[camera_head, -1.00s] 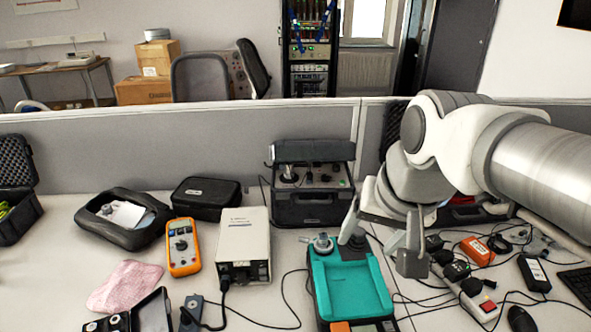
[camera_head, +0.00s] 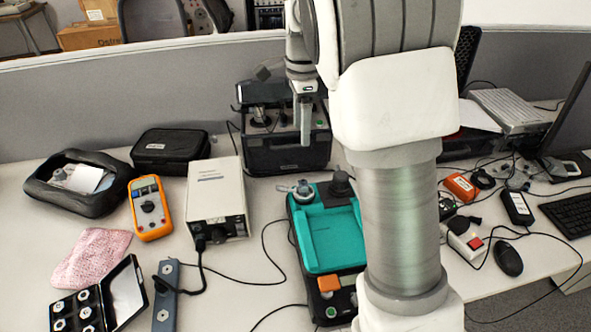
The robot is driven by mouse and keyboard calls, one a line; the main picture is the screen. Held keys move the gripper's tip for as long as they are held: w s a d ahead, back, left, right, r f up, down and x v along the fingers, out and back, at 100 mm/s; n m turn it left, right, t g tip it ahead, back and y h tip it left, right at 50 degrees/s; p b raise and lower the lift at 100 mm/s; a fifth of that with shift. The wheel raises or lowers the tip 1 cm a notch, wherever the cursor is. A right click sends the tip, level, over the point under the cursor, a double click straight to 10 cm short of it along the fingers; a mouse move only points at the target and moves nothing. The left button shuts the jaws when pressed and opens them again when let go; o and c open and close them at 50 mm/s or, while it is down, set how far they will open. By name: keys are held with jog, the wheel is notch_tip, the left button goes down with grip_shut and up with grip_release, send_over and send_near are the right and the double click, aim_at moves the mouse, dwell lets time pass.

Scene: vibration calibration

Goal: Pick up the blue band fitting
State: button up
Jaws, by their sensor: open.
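I cannot make out a blue band on any fitting at this size. A small silver round fitting (camera_head: 303,190) stands at the back left corner of the teal device (camera_head: 330,237). Several small round fittings (camera_head: 86,313) sit in the open black case (camera_head: 128,288) at the lower left. My gripper (camera_head: 286,98) is open and hangs in front of the black calibrator box (camera_head: 290,152), behind and above the teal device. It appears to hold nothing. My arm covers part of the view right of the teal device.
A cream box (camera_head: 217,190), an orange multimeter (camera_head: 150,208), a pink cloth (camera_head: 92,258) and black pouches (camera_head: 171,150) stand on the left. Cables run across the table. A power strip (camera_head: 465,238), mouse (camera_head: 507,259) and keyboard (camera_head: 570,215) lie on the right.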

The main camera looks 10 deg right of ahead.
jog(key=b, duration=0.2)
send_over(303, 184)
jog(key=f, duration=1.2)
jog(key=shift+a+f, duration=0.25)
jog(key=shift+a, duration=0.05)
jog(key=f, duration=0.1)
jog(key=f+b, duration=0.1)
jog(key=f, duration=0.3)
jog(key=shift+d+f, duration=0.1)
jog(key=shift+d, duration=0.2)
grip_shut()
